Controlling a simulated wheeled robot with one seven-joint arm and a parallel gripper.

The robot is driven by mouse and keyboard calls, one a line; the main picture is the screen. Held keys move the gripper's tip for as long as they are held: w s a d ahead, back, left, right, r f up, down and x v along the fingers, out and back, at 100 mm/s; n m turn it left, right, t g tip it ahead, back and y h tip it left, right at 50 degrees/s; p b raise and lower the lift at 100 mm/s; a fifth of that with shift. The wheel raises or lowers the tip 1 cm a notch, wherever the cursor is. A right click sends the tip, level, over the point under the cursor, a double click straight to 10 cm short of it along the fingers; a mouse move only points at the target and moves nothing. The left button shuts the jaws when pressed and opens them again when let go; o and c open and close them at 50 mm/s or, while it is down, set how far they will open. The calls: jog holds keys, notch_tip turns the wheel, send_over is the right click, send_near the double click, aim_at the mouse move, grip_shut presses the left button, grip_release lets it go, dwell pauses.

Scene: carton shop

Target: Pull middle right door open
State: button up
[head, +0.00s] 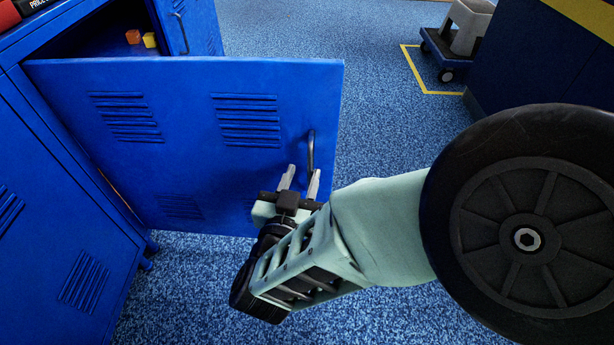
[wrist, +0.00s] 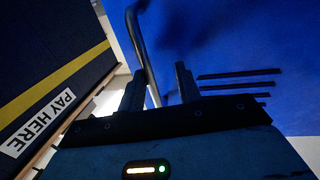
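The blue door (head: 180,130) with louvre slits stands swung out from the locker on the left, its face toward my arm. Its dark bar handle (head: 311,150) is near the free edge. My gripper (head: 300,174) is at the handle's lower end, with its two grey fingers apart. In the wrist view, the handle (wrist: 142,45) runs down between the open fingers (wrist: 160,82), closer to the left one. I cannot tell whether a finger touches it. The blue door face (wrist: 240,50) fills the right of that view.
Another door with a handle (head: 181,32) stands open behind. An orange block (head: 133,36) and a yellow block (head: 150,40) sit inside the locker. A lower locker door (head: 60,220) is at left. A cart (head: 447,50) stands far right. Blue carpet (head: 380,120) is clear beyond the door.

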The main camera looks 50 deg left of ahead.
jog(key=shift+w, duration=0.15)
jog(key=p+v, duration=0.4)
jog(key=v, duration=0.8)
jog(key=shift+p, duration=0.4)
